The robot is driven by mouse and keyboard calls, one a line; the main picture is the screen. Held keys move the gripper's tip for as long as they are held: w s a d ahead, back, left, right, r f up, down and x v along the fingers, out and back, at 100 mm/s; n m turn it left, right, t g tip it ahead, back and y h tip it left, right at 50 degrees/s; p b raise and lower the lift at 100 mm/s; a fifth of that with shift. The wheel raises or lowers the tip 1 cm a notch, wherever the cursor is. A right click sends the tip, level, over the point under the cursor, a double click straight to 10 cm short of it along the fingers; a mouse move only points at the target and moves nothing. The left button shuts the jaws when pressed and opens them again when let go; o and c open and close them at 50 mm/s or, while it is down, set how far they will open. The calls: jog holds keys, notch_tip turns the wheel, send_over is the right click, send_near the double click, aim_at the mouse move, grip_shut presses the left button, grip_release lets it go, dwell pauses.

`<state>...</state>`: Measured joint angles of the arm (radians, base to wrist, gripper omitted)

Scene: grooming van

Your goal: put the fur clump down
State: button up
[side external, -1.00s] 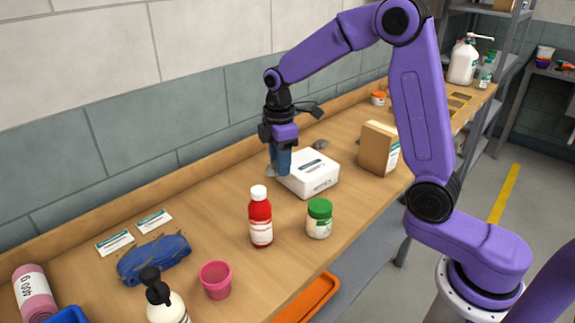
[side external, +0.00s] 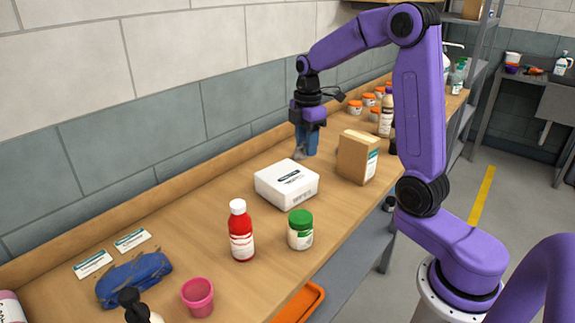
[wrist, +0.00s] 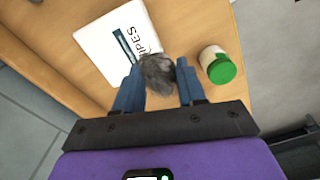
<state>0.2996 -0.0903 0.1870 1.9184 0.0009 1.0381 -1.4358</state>
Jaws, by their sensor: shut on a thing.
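The grey fur clump (wrist: 157,75) shows in the wrist view between the two blue fingers of my gripper (wrist: 160,68). The fingers are shut on it. In the side external view my gripper (side external: 305,153) points down just behind the white wipes box (side external: 287,184), to the left of the brown box. The clump is mostly hidden by the fingers there. I cannot tell whether it touches the table.
A brown box (side external: 358,157) stands right of my gripper. A red bottle (side external: 241,232) and a green-lidded jar (side external: 300,230) stand in front of the wipes box. Orange-lidded jars (side external: 368,100) are farther back. Bare wooden tabletop (side external: 215,195) lies left of the wipes box.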

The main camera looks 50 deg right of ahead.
send_over(288, 174)
notch_tip(288, 174, down, 7)
jog(key=shift+f, duration=0.1)
jog(key=shift+w+f, duration=0.15)
jog(key=shift+f, duration=1.4)
jog(key=shift+f, duration=0.2)
jog(key=o, duration=1)
jog(key=shift+r, duration=0.1)
